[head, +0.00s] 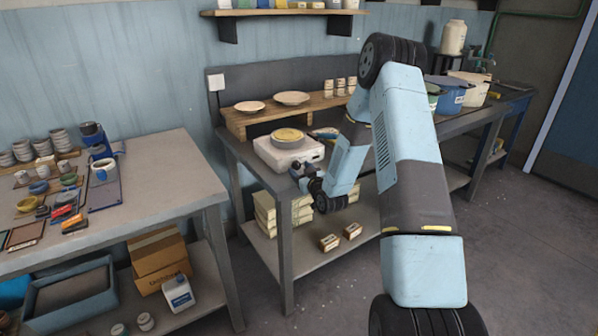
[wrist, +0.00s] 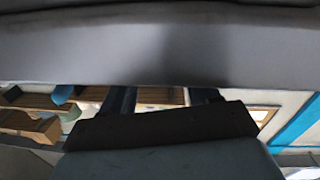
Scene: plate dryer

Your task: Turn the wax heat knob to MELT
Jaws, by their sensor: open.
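The white wax heater (head: 275,154) stands on the dark bench in the head view, with a round pan of yellow wax (head: 287,135) on top. I cannot make out its knob, its pointer or any MELT mark. My gripper (head: 298,172) is close to the heater's front face, low and at its near corner; contact cannot be told. In the wrist view, the two dark fingers of my gripper (wrist: 163,95) stand apart with nothing seen between them. Their tips meet the lower edge of a wide grey surface (wrist: 160,45), which I cannot identify for sure.
A wooden riser (head: 240,119) with shallow dishes is behind the heater. Several pots, including a blue one (head: 452,98), stand on the bench to the right. A left table (head: 150,165) holds cups and small tools. Yellowish blocks (head: 268,212) are stacked on the lower shelf.

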